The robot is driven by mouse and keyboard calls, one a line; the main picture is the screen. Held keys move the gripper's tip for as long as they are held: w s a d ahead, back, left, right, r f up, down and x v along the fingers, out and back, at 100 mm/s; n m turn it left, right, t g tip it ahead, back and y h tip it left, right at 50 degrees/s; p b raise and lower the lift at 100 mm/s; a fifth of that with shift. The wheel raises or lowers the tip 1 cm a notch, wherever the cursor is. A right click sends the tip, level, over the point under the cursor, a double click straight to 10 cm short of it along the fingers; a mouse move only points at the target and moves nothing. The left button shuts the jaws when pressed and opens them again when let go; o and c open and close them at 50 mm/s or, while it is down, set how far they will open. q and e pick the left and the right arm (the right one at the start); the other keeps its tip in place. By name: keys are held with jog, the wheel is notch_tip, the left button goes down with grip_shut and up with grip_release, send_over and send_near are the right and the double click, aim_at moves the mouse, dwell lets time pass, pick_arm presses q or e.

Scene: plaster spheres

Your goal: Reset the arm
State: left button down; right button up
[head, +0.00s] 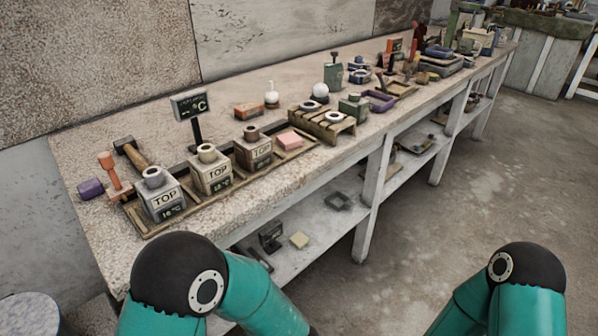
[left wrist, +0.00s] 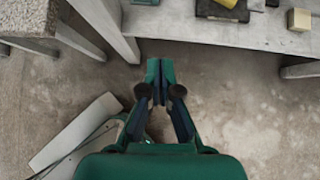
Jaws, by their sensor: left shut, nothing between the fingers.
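In the left wrist view my left gripper (left wrist: 160,95) is shut and empty, its fingertips together over the bare concrete floor. It is low, in front of the bench's lower shelf, and touches nothing that I can see. In the head view only the upper parts of my two teal arms show at the bottom edge; both grippers are out of that view. The long bench (head: 95,215) runs from the left to the far right. White plaster spheres stand on it: one (head: 271,98) near the middle and another (head: 320,91) just right of it.
A wooden tray (head: 133,215) with several TOP blocks (head: 163,201) sits near the bench's front edge. A hammer (head: 133,155) and a temperature sign (head: 190,105) stand behind it. Bench legs (head: 371,195) and the lower shelf (head: 310,262) are obstacles. The floor (head: 480,190) at right is clear.

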pick_arm(q)
jog(key=s+a+f+n+g+h, duration=0.2)
jog(key=s+f+n+g, duration=0.4)
jog(key=s, duration=0.4)
jog(key=s+d+f+n+g+h, duration=0.3)
jog(key=s+d+f+n+h, duration=0.35)
jog(key=n, duration=0.75)
jog(key=w+a+n+t+h, duration=0.2)
jog(key=a+n+t, duration=0.15)
jog(key=n, duration=0.35)
notch_tip(320, 180, up, 17)
jog(key=w+a+n+p, duration=0.1)
jog(key=a+p, duration=0.1)
jog(key=p, duration=1.5)
jog(key=shift+n, duration=0.3)
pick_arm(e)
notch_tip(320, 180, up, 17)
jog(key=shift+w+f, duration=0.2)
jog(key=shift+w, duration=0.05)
